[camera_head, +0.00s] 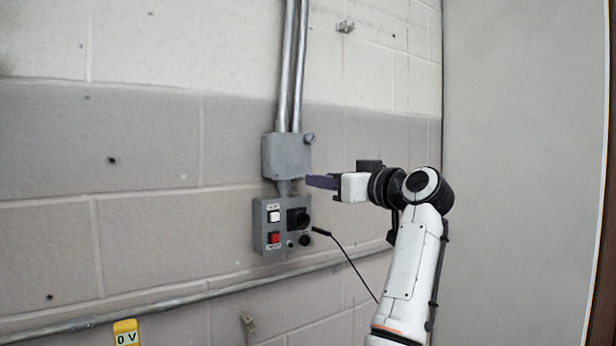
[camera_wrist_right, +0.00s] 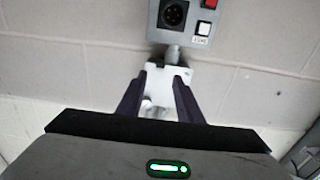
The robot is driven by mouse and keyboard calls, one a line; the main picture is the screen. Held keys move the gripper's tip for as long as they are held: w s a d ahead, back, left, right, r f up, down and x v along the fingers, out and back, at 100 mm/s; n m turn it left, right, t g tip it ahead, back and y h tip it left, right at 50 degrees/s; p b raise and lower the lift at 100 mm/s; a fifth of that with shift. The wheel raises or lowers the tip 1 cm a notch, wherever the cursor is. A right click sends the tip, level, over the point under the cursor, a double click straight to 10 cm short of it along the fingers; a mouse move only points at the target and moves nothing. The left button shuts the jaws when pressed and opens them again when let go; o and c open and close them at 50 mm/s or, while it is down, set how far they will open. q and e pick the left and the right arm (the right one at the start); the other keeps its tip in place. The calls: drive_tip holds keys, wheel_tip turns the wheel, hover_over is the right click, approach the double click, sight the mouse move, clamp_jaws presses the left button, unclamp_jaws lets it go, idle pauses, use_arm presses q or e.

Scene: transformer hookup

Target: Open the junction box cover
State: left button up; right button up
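The grey junction box (camera_head: 287,156) is fixed to the block wall, and its front cover looks closed. A small round knob (camera_head: 309,139) sticks out at its upper right corner. My right gripper (camera_head: 318,182) is just right of the box's lower edge, fingers pointing at it. In the right wrist view, which is upside down, the two dark fingers (camera_wrist_right: 160,80) are apart, and the pale box (camera_wrist_right: 166,77) shows beyond and between them. I cannot tell whether the fingertips touch the box. My left gripper is not in view.
Metal conduits (camera_head: 290,65) rise from the box. A grey control panel (camera_head: 268,244) with white and red buttons and a round socket sits below; it also shows in the right wrist view (camera_wrist_right: 158,30). A horizontal pipe (camera_head: 180,300) runs below.

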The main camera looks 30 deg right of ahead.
sight(296, 156)
drive_tip(key=w, duration=0.6)
drive_tip(key=shift+a+p, duration=0.4)
drive_tip(key=shift+p, duration=0.05)
drive_tip(key=shift+w+f, duration=0.1)
clamp_jaws()
